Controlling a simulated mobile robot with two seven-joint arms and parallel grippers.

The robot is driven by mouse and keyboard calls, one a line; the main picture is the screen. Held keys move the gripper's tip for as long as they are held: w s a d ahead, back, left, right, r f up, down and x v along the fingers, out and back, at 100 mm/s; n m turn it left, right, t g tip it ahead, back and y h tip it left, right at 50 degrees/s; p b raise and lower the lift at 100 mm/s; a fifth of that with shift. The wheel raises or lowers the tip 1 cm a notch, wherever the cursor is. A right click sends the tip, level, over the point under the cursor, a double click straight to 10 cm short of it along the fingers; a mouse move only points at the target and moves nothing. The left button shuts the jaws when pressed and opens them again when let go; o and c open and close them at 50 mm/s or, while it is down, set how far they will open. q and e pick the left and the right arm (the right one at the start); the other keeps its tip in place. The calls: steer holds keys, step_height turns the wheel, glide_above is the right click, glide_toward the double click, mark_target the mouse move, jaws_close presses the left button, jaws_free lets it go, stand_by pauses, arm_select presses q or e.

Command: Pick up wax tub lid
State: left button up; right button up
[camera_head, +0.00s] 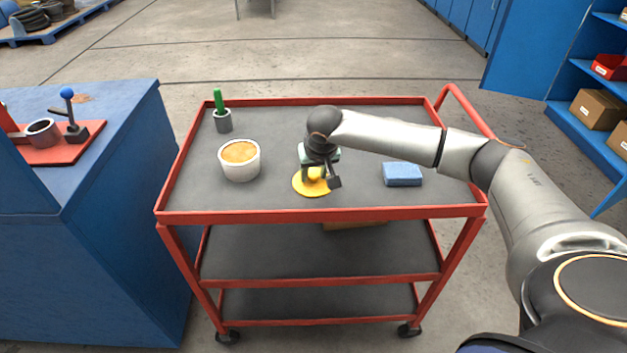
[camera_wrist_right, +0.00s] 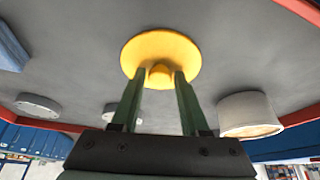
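The wax tub lid (camera_head: 305,187) is a flat yellow disc with a round knob, lying on the cart's grey top. It also shows in the right wrist view (camera_wrist_right: 186,56). My right gripper (camera_head: 321,178) is directly over the lid. In the right wrist view its two fingers (camera_wrist_right: 160,78) are apart, one on each side of the knob, with a small gap visible around the knob. The white wax tub (camera_head: 239,168), filled with orange-yellow wax, stands uncovered to the left of the lid. My left gripper is not in view.
A blue sponge block (camera_head: 402,174) lies right of the lid. A grey cup with a green-handled tool (camera_head: 222,115) stands at the back left. The cart top has a raised red rim (camera_head: 320,214). A blue bench (camera_head: 85,190) stands to the left.

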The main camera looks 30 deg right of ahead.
jaws_close()
steer(key=shift+r, duration=0.15)
